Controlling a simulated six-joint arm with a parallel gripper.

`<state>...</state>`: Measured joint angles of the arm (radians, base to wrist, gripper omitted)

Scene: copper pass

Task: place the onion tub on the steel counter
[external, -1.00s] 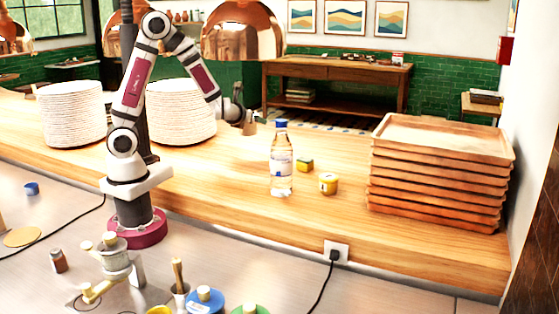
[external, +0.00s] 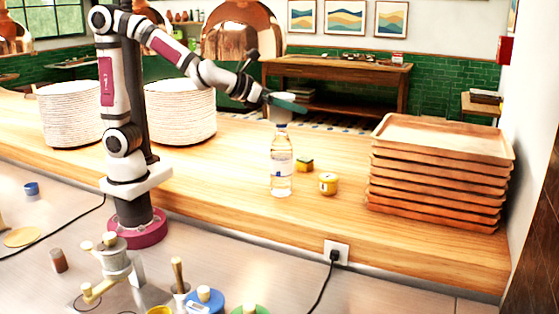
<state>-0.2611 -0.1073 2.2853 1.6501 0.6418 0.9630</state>
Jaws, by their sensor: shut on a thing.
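My gripper (external: 268,100) is raised above the wooden ledge, near the top of the bottle in the picture. It is shut on a small pale tub (external: 281,115) with a dark green top, which appears to be the onion tub; its label cannot be read. The tub is up in the air and shows just above the bottle's blue cap; whether they touch cannot be told. The steel counter (external: 235,265) is the grey surface in front of the ledge, lower in the picture.
A clear bottle (external: 281,172) and two small yellow items (external: 328,184) (external: 305,165) stand on the ledge. Stacked trays (external: 440,170) are at right, plate stacks (external: 181,112) at left. Several jars and lidded tubs (external: 205,299) crowd the counter's front; its middle is mostly clear.

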